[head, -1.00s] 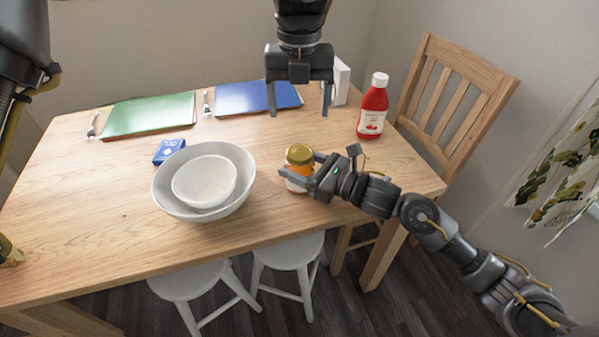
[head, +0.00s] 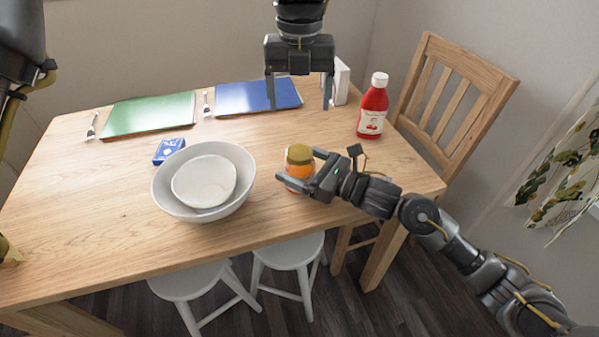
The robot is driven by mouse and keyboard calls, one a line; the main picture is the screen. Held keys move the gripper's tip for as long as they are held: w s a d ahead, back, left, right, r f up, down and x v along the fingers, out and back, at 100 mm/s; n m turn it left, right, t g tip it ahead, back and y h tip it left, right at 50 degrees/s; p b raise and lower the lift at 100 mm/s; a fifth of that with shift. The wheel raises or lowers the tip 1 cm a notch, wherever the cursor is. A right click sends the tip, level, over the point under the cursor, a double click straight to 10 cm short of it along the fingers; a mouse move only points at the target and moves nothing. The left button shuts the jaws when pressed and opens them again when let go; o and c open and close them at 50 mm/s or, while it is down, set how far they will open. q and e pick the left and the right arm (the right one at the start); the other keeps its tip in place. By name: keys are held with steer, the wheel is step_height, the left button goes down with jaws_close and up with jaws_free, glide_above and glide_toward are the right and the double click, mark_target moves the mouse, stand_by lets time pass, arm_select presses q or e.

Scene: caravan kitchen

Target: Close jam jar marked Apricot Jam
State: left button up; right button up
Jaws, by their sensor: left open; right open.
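The jam jar (head: 300,170) stands upright on the wooden table, right of the bowls. It has orange contents and a gold lid (head: 300,154) sitting on its top; I cannot tell how tight the lid is, and no label text is readable. My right gripper (head: 298,168) is open at the jar, with one finger on the near left side and the other toward the far right side; whether they touch is unclear. My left gripper (head: 299,106) is open and empty, pointing down above the table, behind and higher than the jar.
A large bowl (head: 240,190) with a smaller white bowl (head: 205,180) inside stands left of the jar. A red bottle (head: 372,108) stands at the back right. The table's front left is clear.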

steer(key=b+v, duration=0.1)
steer(key=v, duration=0.9)
steer(key=shift+s+d, duration=0.2)
steer(key=shift+d, duration=0.1)
steer(key=shift+f, duration=0.1)
